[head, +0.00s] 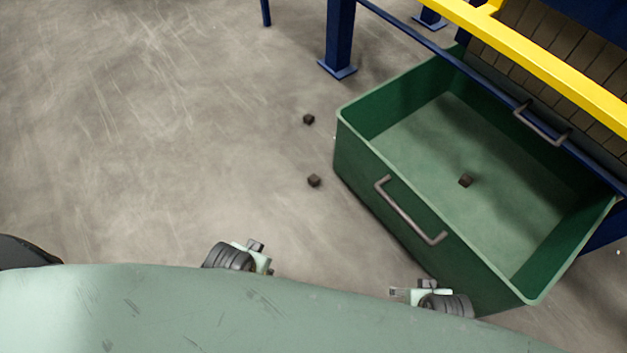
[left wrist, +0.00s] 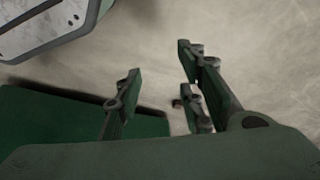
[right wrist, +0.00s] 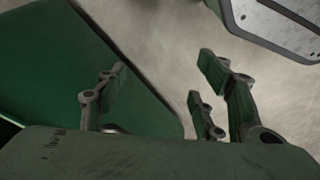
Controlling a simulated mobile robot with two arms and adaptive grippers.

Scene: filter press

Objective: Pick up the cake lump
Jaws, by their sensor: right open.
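Two small dark cake lumps lie on the floor left of the green bin in the head view, a farther one (head: 308,119) and a nearer one (head: 314,181). A third dark lump (head: 466,181) lies on the bin's floor. My left gripper (left wrist: 158,75) is open in its wrist view, its fingers apart with nothing seen held. A small dark spot beside its right finger is too unclear to name. My right gripper (right wrist: 165,80) is open and empty in its wrist view, with the bin's green wall behind its left finger. I cannot make out either gripper clearly in the head view.
The green bin (head: 358,165) with grey handles stands at the right, partly beneath the press frame with its blue leg (head: 339,40) and yellow bar (head: 545,62). Bare concrete floor (head: 170,130) lies open to the left. My own base fills the bottom.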

